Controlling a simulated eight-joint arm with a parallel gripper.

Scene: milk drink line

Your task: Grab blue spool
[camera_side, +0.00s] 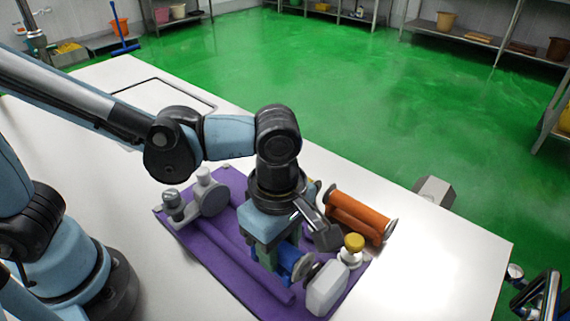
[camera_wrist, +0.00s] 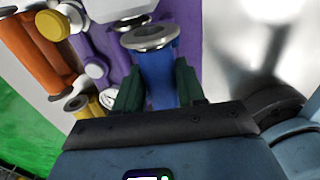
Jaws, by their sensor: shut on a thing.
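The blue spool (camera_side: 291,259) has a grey metal flange at its end. In the side view it lies low over the purple mat (camera_side: 222,249), and I cannot tell whether it touches the mat. My gripper (camera_side: 268,256) points down at it, with greenish fingers. In the wrist view the blue spool (camera_wrist: 159,72) sits between the two green fingers of my gripper (camera_wrist: 158,90), which are shut on its body. The flange faces away from my palm. The fingers and palm hide part of the spool.
An orange spool (camera_side: 360,217) lies behind on the right. A yellow-capped white bottle (camera_side: 354,248) and a pale angular container (camera_side: 326,289) stand close beside the blue spool. A grey fitting (camera_side: 208,196) is at the mat's back left. The white table (camera_side: 440,255) is clear at right.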

